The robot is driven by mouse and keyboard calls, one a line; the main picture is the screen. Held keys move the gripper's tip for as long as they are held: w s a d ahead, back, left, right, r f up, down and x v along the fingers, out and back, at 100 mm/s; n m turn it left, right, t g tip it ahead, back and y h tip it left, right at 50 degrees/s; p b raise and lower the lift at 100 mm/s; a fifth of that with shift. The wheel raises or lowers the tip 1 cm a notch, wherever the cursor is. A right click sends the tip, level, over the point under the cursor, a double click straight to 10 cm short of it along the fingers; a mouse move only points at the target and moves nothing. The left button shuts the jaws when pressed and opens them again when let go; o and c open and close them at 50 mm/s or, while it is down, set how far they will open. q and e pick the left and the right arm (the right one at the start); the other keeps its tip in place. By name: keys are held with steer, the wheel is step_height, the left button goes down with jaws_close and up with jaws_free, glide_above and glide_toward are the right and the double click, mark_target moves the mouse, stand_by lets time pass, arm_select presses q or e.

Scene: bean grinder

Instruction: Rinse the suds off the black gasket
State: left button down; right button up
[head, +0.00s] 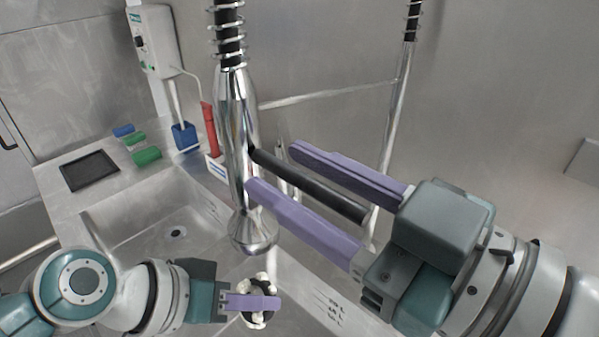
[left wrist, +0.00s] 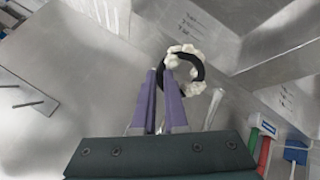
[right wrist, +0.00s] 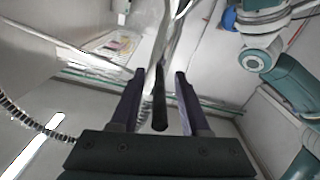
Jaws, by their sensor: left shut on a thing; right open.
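The black gasket (left wrist: 203,68) is a ring with white suds (left wrist: 186,50) clinging to it in lumps. My left gripper (head: 272,302) is shut on it and holds it over the sink, below the chrome spray head (head: 253,232). The fingers hide part of the ring in the head view. The chrome sprayer (head: 237,125) hangs from a spring hose, and no water shows. Its black handle (head: 315,188) lies between the fingers of my right gripper (head: 270,170), which is open around it; it also shows between them in the right wrist view (right wrist: 160,105).
A steel sink basin (head: 150,225) lies to the left. On the left counter are a black mat (head: 90,170), green and blue blocks (head: 146,156), a blue cup (head: 185,137) and a red item (head: 211,130).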

steer(key=shift+c, duration=0.4)
jaws_close()
stand_by(1.0)
